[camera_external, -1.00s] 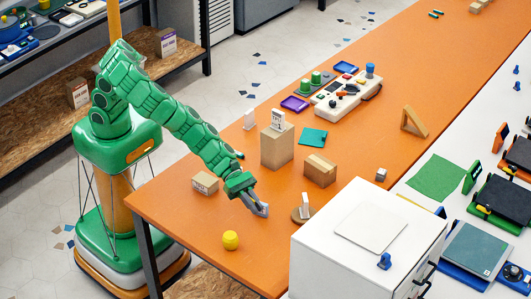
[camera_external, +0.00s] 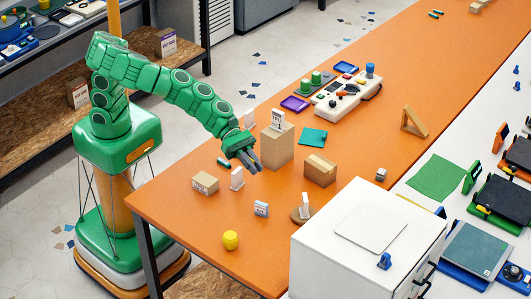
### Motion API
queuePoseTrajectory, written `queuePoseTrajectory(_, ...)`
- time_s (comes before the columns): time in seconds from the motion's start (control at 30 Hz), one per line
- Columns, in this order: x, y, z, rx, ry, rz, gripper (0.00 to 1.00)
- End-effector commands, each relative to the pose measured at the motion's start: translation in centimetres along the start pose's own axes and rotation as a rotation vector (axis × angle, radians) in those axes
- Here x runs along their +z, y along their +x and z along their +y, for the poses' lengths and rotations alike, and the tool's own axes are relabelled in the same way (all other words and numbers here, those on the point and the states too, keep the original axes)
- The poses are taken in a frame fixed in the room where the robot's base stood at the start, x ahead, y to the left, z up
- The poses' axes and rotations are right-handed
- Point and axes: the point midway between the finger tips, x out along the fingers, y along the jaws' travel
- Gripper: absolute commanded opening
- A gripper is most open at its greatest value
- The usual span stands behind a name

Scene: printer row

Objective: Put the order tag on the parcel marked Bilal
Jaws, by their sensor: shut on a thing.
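My gripper (camera_external: 253,166) is above the orange table, in front of the tall cardboard box (camera_external: 283,152). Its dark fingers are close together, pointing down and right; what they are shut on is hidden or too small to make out. A small white tag with blue marks (camera_external: 261,209) stands on the table in front of the gripper. A plain white upright piece (camera_external: 237,178) is just below and left of it. A printed white card (camera_external: 278,120) is on the tall box. Other parcels are a small labelled box (camera_external: 205,183) and a box (camera_external: 320,171). No name is readable.
A round wooden stand (camera_external: 298,217) bears a white piece (camera_external: 305,202). A yellow cylinder (camera_external: 230,240) is near the front edge. A large white machine (camera_external: 350,250) blocks the lower right. A teal square (camera_external: 313,137) and a control box (camera_external: 345,96) lie farther back.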

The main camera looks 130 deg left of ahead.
Motion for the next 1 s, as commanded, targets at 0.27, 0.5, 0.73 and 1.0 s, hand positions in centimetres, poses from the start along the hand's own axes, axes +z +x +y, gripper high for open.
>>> queuePoseTrajectory(0.27, 1.8, -0.3, 0.4, 0.02, -0.008, 0.002, 0.0)
queuePoseTrajectory(0.5, 1.6, 1.1, 1.7, 0.087, -0.035, 0.001, 0.0)
queuePoseTrajectory(0.73, 1.6, 2.8, 3.8, 0.179, -0.075, 0.001, 0.0)
queuePoseTrajectory(1.0, 2.0, 4.9, 7.9, 0.358, -0.148, -0.002, 0.0)
